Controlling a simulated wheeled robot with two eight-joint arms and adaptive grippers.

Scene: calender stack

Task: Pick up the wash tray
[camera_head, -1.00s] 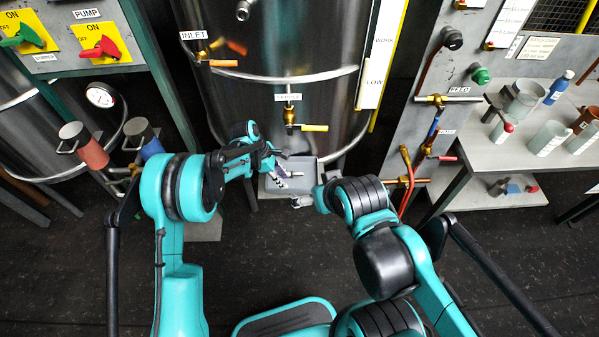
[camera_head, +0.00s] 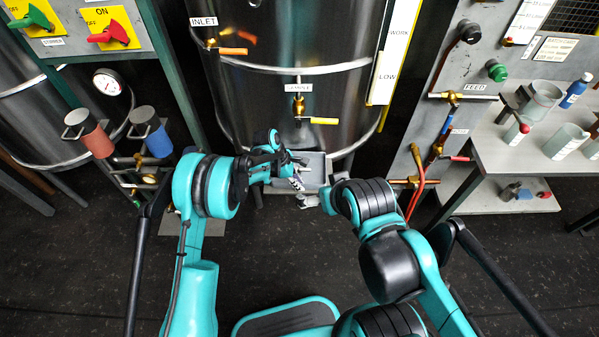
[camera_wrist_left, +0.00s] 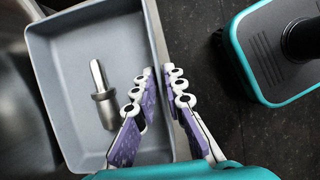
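The wash tray is a grey, shallow, rectangular tray (camera_head: 314,165) low in front of the big steel tank. It fills much of the left wrist view (camera_wrist_left: 75,65), with a metal fitting (camera_wrist_left: 103,96) lying inside. My left gripper (camera_head: 297,176) is at the tray. In the left wrist view its purple and white fingers (camera_wrist_left: 159,72) straddle the tray's near wall, one inside and one outside. The tips are close to the wall; I cannot tell whether they press on it. My right arm reaches to the tray's right end, and its wrist hides most of the right gripper.
The steel tank (camera_head: 285,40) stands behind the tray, with a yellow-handled sample valve (camera_head: 322,121) just above it. Red-handled pipework (camera_head: 420,180) and a grey bench (camera_head: 500,150) are on the right.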

